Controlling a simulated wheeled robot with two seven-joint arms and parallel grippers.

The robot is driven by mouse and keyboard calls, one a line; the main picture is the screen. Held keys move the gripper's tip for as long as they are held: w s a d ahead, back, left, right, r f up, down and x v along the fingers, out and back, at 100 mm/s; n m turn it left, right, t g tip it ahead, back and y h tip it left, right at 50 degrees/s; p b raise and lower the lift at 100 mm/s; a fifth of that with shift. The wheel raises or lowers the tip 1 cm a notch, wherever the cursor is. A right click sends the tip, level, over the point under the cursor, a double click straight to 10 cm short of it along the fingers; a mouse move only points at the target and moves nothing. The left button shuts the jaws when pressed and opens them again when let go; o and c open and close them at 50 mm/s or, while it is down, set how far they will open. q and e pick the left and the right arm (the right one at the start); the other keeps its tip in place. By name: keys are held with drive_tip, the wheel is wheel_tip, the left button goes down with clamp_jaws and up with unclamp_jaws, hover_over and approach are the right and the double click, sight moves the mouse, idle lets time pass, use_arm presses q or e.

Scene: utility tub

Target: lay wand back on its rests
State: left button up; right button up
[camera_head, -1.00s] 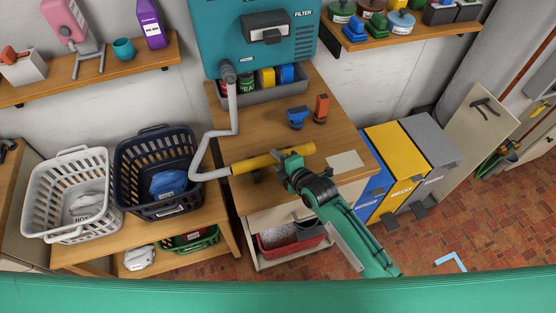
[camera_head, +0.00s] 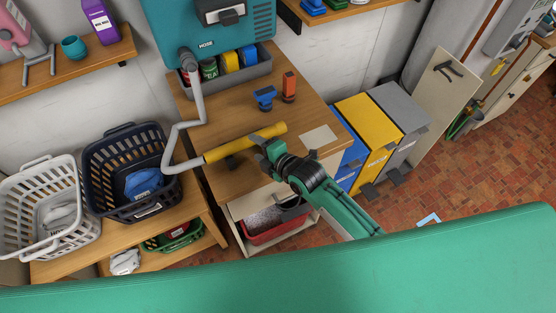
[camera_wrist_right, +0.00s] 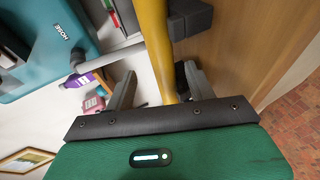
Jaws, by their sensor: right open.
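The wand is a yellow tube (camera_head: 238,146) lying across the wooden bench top, joined at its left end to a grey hose (camera_head: 182,127). A dark rest (camera_head: 232,161) shows beneath its middle; another rest is not clearly visible in the head view. My right gripper (camera_head: 264,142) is at the wand's right part, open. In the right wrist view the wand (camera_wrist_right: 157,45) runs between the two grey fingers (camera_wrist_right: 160,85), with gaps beside it. A dark block (camera_wrist_right: 190,20) stands beside the wand there. My left gripper is not in view.
A blue tool (camera_head: 265,97) and an orange tool (camera_head: 289,86) stand behind the wand. A grey bin (camera_head: 226,86) of containers is at the bench's back. A navy basket (camera_head: 110,170) stands left; yellow and grey bins stand right. An open drawer is below.

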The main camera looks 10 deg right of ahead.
drive_tip(key=b+v, duration=0.2)
drive_tip(key=v, duration=0.7)
drive_tip(key=shift+s+d, duration=0.2)
drive_tip(key=shift+s, duration=0.1)
drive_tip(key=shift+r, duration=0.1)
